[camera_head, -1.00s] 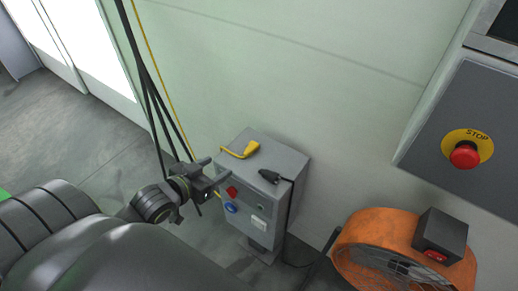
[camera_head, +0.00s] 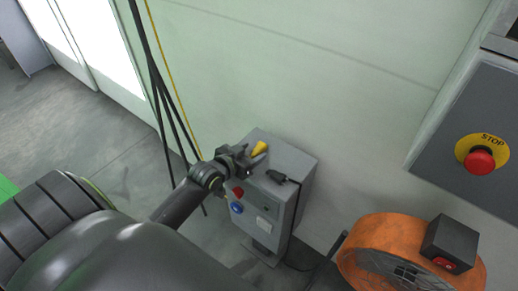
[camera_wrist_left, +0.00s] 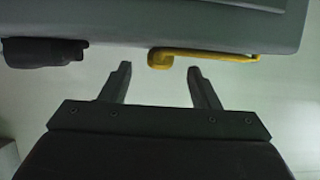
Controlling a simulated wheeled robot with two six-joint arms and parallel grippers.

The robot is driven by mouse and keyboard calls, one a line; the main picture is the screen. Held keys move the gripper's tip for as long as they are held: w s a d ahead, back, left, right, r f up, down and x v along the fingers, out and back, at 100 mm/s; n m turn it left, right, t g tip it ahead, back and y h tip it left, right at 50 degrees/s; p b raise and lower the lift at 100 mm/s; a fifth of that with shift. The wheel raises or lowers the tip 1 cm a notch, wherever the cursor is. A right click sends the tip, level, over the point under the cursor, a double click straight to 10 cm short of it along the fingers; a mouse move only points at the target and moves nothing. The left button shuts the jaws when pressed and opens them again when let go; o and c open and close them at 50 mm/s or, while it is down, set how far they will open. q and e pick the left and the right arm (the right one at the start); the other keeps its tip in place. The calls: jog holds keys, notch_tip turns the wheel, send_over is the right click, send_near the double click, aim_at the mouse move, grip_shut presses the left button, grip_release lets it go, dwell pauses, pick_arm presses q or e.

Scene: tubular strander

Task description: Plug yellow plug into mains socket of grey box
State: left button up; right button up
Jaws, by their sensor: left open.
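The yellow plug (camera_head: 260,148) lies on top of the grey box (camera_head: 293,208), partly hidden behind my left gripper. My left gripper (camera_head: 257,159) is at the top of the box, close to the plug. In the left wrist view, its two fingers stand apart with nothing between them, and the yellow plug (camera_wrist_left: 160,58) is just beyond the gap between the tips (camera_wrist_left: 159,72). The box front carries a red round part (camera_head: 238,191), a blue round socket (camera_head: 236,207) and a white square fitting (camera_head: 263,225). I cannot tell which is the mains socket. My right gripper is out of view.
A black plug (camera_head: 277,178) lies on the box top; it also shows in the wrist view (camera_wrist_left: 45,52). Dark cables (camera_head: 163,100) hang left of the box. An orange fan (camera_head: 385,230) and a STOP button (camera_head: 480,160) are at the right. The floor at left is clear.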

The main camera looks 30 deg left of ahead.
aim_at(256, 150)
pick_arm(q)
jog(key=shift+x, duration=1.55)
